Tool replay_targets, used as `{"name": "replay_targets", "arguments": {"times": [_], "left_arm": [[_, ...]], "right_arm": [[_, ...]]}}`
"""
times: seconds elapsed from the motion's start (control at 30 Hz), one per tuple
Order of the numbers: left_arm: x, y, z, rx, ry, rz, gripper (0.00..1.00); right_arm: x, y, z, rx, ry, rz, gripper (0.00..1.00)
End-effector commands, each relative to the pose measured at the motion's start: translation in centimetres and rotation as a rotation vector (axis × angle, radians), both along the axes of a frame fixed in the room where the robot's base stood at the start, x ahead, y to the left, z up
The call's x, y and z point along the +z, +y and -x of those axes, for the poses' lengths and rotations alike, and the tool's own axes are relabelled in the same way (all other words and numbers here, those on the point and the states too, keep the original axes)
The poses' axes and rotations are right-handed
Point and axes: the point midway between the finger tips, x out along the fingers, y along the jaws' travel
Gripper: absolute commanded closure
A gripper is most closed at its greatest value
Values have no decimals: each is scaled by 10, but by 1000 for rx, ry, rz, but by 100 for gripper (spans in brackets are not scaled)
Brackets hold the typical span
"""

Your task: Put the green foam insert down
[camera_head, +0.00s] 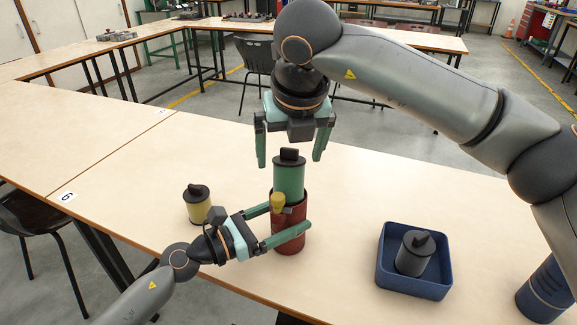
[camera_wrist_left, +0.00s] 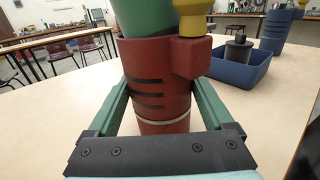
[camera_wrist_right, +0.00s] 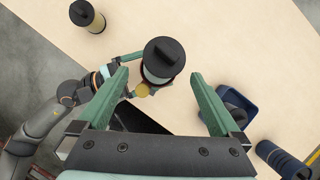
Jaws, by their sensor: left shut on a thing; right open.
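The green foam insert (camera_head: 288,182), a green cylinder with a black cap and handle, stands in the mouth of the red canister (camera_head: 288,241), its upper part showing above the rim. Its lower part is hidden inside. In the left wrist view the green insert (camera_wrist_left: 145,16) looks slightly tilted. My left gripper (camera_head: 291,217) is shut around the red canister (camera_wrist_left: 160,90), beside a yellow knob (camera_head: 278,202) on its side. My right gripper (camera_head: 289,162) is open above the insert, fingers apart on either side. The black cap (camera_wrist_right: 163,59) lies between and beyond the fingertips in the right wrist view.
A yellow cylinder with a black cap (camera_head: 198,207) stands left of the canister. A blue tray (camera_head: 388,270) at the right holds a grey cylinder with a black cap (camera_head: 414,254). A dark blue cylinder (camera_head: 546,288) stands at the far right. The table between canister and tray is clear.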

Motion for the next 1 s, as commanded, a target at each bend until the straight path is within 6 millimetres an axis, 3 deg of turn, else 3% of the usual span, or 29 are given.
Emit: {"name": "replay_targets", "arguments": {"times": [0.2,0.4,1.0], "left_arm": [[-1,0,0,-1,1,0,88],[-1,0,0,-1,2,-1,88],[-1,0,0,-1,2,-1,88]], "right_arm": [[44,-3,17,0,-4,-2,0],[66,-5,27,0,-1,0,0],[70,-6,29,0,1,0,0]]}}
